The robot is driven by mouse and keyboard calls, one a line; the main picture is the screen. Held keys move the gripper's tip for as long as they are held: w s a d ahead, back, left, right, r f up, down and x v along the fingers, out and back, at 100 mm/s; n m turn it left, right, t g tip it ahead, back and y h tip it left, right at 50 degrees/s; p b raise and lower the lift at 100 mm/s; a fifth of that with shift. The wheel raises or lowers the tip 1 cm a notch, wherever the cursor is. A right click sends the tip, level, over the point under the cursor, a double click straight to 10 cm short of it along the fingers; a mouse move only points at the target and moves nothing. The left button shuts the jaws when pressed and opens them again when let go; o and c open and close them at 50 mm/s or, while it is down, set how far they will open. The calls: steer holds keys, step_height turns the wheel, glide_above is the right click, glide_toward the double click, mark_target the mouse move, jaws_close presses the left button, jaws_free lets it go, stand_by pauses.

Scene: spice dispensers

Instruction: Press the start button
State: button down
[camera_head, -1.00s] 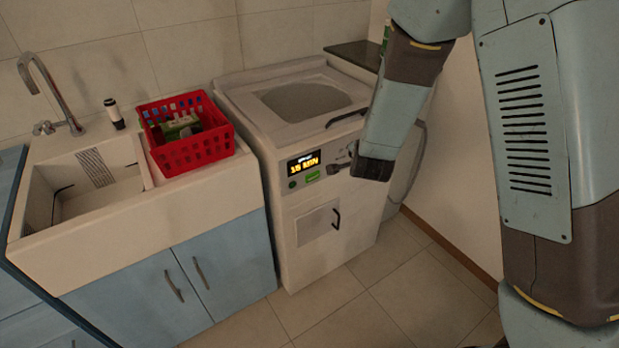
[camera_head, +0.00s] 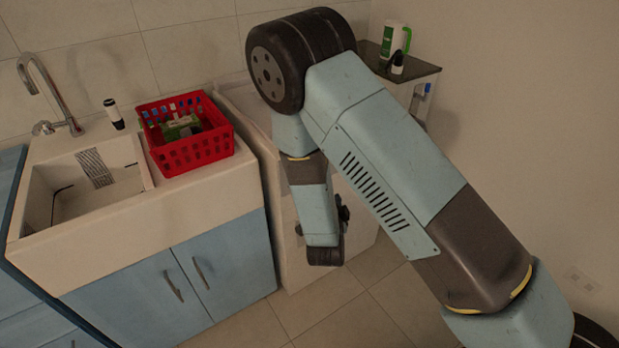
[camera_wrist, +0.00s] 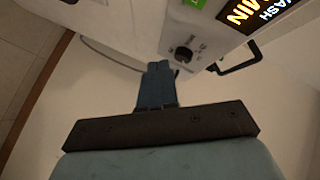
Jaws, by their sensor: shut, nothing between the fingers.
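The white washing machine (camera_head: 290,272) stands right of the sink cabinet, and my arm hides its control panel in the head view. I cannot tell whether this patch is the start button. My gripper (camera_wrist: 158,68) is shut and empty, its fingertips close below the knob in the picture. I cannot tell whether they touch the panel.
A red basket (camera_head: 193,154) with items sits on the sink counter beside the machine. A dark handle (camera_wrist: 240,58) projects near the display. A dark shelf (camera_head: 414,68) with bottles is at the back right. Floor tiles (camera_head: 345,318) are clear in front.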

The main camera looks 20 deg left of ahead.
steer(key=w+a, duration=0.5)
steer(key=a, duration=0.1)
steer(key=shift+w+a, duration=0.35)
steer(key=shift+a, duration=0.05)
stand_by(0.3)
steer(key=shift+w, duration=0.1)
stand_by(1.9)
steer(key=shift+w+a+r, duration=0.1)
steer(key=shift+w+a, duration=0.05)
steer(key=shift+a, duration=0.15)
steer(key=shift+w+a, duration=0.25)
steer(key=shift+a, duration=0.05)
stand_by(1.0)
steer(key=shift+s+d, duration=0.55)
steer(key=shift+d, duration=0.05)
